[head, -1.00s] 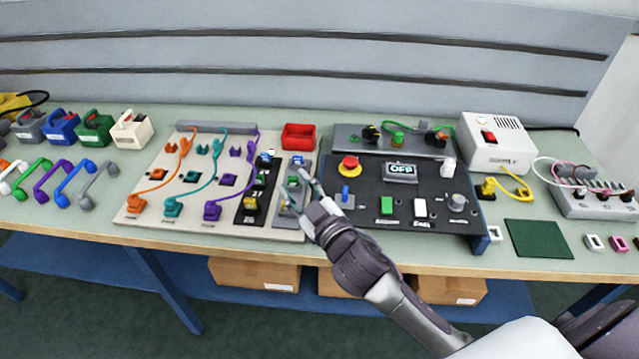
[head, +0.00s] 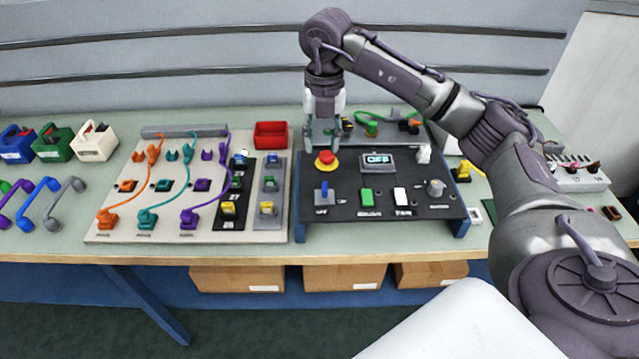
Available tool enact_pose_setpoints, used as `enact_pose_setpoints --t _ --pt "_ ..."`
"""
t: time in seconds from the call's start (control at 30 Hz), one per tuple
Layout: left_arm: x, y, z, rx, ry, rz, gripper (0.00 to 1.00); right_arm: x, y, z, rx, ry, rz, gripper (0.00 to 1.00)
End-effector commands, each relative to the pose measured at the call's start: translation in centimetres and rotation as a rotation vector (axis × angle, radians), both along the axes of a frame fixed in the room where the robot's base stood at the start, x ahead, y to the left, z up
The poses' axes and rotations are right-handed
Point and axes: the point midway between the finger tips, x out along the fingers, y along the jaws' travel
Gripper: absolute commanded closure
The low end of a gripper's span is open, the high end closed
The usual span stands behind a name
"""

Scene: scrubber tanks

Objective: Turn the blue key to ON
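The blue key (head: 324,191) stands upright in its switch at the front left of the black control panel (head: 345,172). A small label reading OFF sits below it, and a label too small to read well is to its right. The panel's display (head: 378,160) reads OFF. My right gripper (head: 322,146) points down behind the key, over the back left of the panel by the red button. Its fingers look apart with nothing between them. It is clear of the key. My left gripper is not in view.
The red mushroom button (head: 326,159) is between my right gripper and the key. Green (head: 366,195) and white (head: 400,197) switches and a grey knob (head: 436,188) line the panel's front. A cable board (head: 120,195) with a red bin (head: 270,135) is to the left.

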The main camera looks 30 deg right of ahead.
Motion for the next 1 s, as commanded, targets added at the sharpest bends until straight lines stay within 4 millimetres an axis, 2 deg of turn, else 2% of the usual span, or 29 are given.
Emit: enact_pose_setpoints --t 0.1,0.23,0.7,0.83,1.0 --pt "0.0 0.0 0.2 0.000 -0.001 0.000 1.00 -0.2 -1.0 -0.1 -0.035 0.012 -0.024 0.60" --pt "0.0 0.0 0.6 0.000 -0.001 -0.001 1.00 -0.3 -1.0 -1.8 -0.034 0.015 -0.022 0.60" --pt "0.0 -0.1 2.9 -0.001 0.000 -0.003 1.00 -0.3 -0.8 -11.1 -0.029 0.014 -0.019 0.60" --pt "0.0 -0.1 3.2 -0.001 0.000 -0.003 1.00 -0.2 -0.8 -12.6 -0.029 0.011 -0.018 0.60" --pt "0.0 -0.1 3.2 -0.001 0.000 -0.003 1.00 -0.2 -0.8 -13.4 -0.029 0.010 -0.017 0.60"
